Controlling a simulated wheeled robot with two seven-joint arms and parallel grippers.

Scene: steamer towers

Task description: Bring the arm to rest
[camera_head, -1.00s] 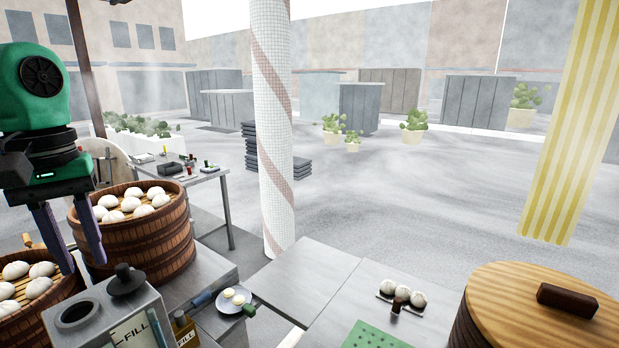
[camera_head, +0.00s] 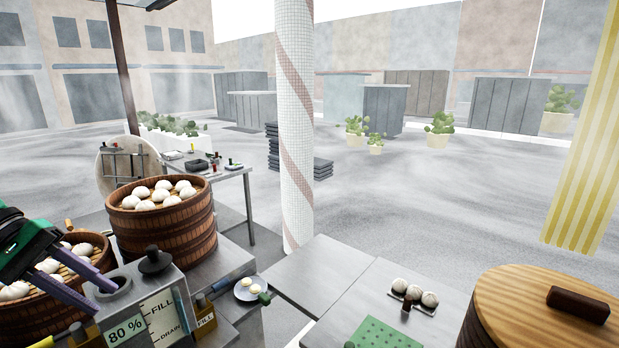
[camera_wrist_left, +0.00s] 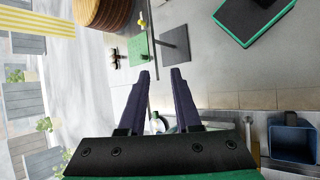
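My left gripper (camera_head: 88,292) comes in low from the left edge in the head view, in front of the near steamer basket of buns (camera_head: 62,300). Its two dark fingers point right, near the top of the metal fill unit (camera_head: 150,303). In the left wrist view the fingers (camera_wrist_left: 161,78) stand apart with nothing between them, so the gripper is open. I cannot tell whether it touches the basket or the unit. My right gripper is in neither view.
A tall steamer with buns (camera_head: 165,235) stands behind the fill unit. A lidded steamer (camera_head: 490,325) stands at the right. A tiled pillar (camera_head: 296,150) rises behind the counter. A small plate (camera_head: 248,290) and a tray with several buns (camera_head: 428,307) lie on the counters.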

